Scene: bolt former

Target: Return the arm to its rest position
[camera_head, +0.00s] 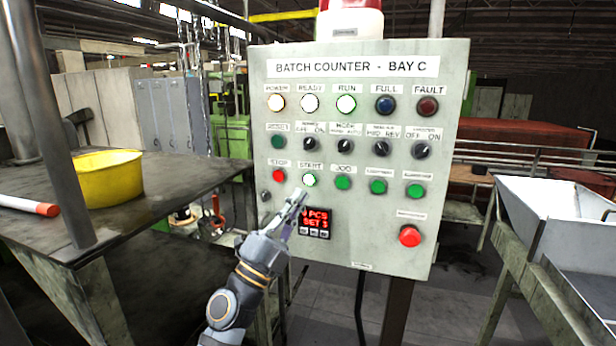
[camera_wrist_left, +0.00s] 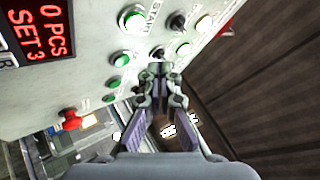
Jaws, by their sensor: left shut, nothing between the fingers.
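My left gripper (camera_head: 299,197) is in front of the grey control panel (camera_head: 455,80), just below the green START button (camera_head: 310,180) and beside the red digital display (camera_head: 315,223). Its fingers are shut and empty. In the left wrist view the closed fingers (camera_wrist_left: 158,72) point toward the panel face, with the lit START button (camera_wrist_left: 132,20) up and to the left of them. I cannot tell the exact gap to the panel. The display (camera_wrist_left: 36,33) in that view reads 0 PCS, SET 3. My right gripper is not in view.
A table (camera_head: 130,215) with a yellow bucket (camera_head: 105,180) and a metal post (camera_head: 60,130) stands at the left. A red mushroom button (camera_head: 410,236) sits low on the panel. A white tray (camera_head: 545,205) on a stand is at the right.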

